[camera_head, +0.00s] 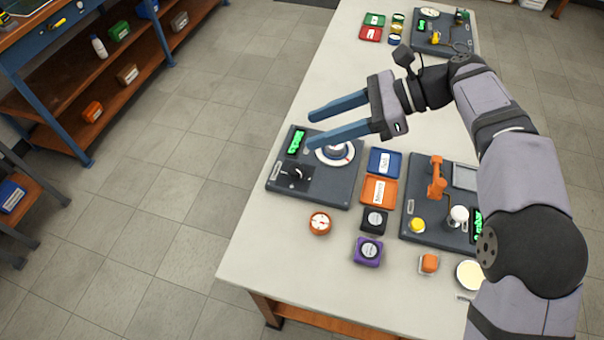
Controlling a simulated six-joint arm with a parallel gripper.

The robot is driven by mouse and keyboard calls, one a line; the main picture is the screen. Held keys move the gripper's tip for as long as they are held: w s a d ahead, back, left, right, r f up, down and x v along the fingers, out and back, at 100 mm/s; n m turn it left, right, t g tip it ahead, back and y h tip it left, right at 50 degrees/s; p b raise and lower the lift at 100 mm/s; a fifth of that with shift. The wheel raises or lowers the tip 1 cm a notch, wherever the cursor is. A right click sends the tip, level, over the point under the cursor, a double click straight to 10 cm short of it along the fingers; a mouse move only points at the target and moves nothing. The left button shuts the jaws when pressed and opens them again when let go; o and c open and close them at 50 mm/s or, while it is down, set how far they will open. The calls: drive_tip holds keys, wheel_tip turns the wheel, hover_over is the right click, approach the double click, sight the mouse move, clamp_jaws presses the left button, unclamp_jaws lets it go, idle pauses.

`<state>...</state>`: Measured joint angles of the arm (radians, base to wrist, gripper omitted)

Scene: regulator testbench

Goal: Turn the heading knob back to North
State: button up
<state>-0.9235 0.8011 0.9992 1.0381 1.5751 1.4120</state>
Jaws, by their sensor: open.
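The likely heading knob (336,154) is a round dial with a white ring and reddish marks around a grey-blue centre. It sits on a dark panel (330,191) on the near left of the bench. Its heading marks are too small to read. My gripper (309,130) is open and empty, with two long blue fingers pointing left. In this view the lower finger passes over the dial's upper edge and hides part of it. The gripper appears to be above the panel; I cannot tell the exact height.
The panel also has a green display (297,142) and a black lever switch (294,175). Right of it are a blue tray (376,174) and an orange tray (379,202). A second panel (415,196) carries an orange lever (437,181).

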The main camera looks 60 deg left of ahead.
drive_tip(key=s+d+f+m+g+y, duration=0.1)
drive_tip(key=s+f+m+y, duration=0.2)
drive_tip(key=f+m+y, duration=0.1)
drive_tip(key=m+t+y, duration=0.3)
drive_tip(key=t, duration=0.2)
approach(298, 170)
drive_tip(key=shift+s+a+r, duration=0.35)
drive_tip(key=shift+s+a, duration=0.3)
drive_tip(key=shift+a, duration=0.05)
drive_tip(key=shift+w+f+n+t+h, duration=0.3)
drive_tip(key=shift+f+n+t, duration=0.05)
drive_tip(key=shift+n+t, duration=0.05)
drive_tip(key=shift+s, duration=0.1)
drive_tip(key=shift+s+a+f, duration=0.15)
drive_tip(key=shift+s+a, duration=0.1)
drive_tip(key=shift+a, duration=0.3)
drive_tip(key=shift+p+x, duration=0.8)
drive_tip(key=shift+x, duration=2.2)
